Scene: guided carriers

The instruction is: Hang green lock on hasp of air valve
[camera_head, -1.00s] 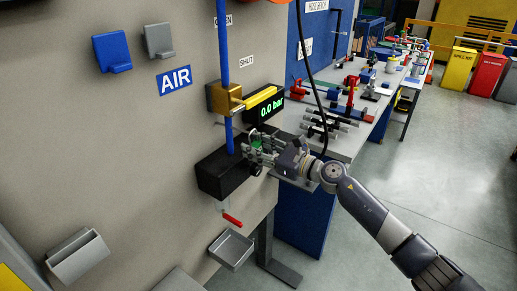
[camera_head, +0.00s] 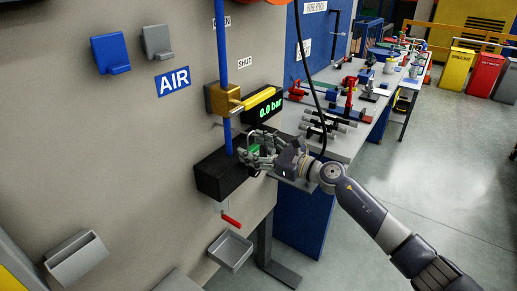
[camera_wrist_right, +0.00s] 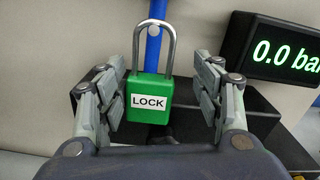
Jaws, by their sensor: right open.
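The green lock (camera_wrist_right: 150,88) has a "LOCK" label and stands upright in the right wrist view, its grey shackle upward. A small round grey knob shows inside the top of the shackle; I cannot tell whether the lock hangs on it. My right gripper (camera_wrist_right: 161,85) is open, its fingers on either side of the lock with gaps. In the head view, the right gripper (camera_head: 257,148) partly hides the lock (camera_head: 252,149), over the black box (camera_head: 220,175). The air valve (camera_head: 219,99) has a brass body and yellow handle on the blue pipe. I cannot make out its hasp clearly.
The "0.0 bar" display (camera_head: 264,108) is beside the valve, close to the right gripper. A blue holder (camera_head: 110,52) and a grey holder (camera_head: 157,41) are on the wall. A grey bin (camera_head: 231,250) is below. A cluttered bench (camera_head: 345,140) stands at right.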

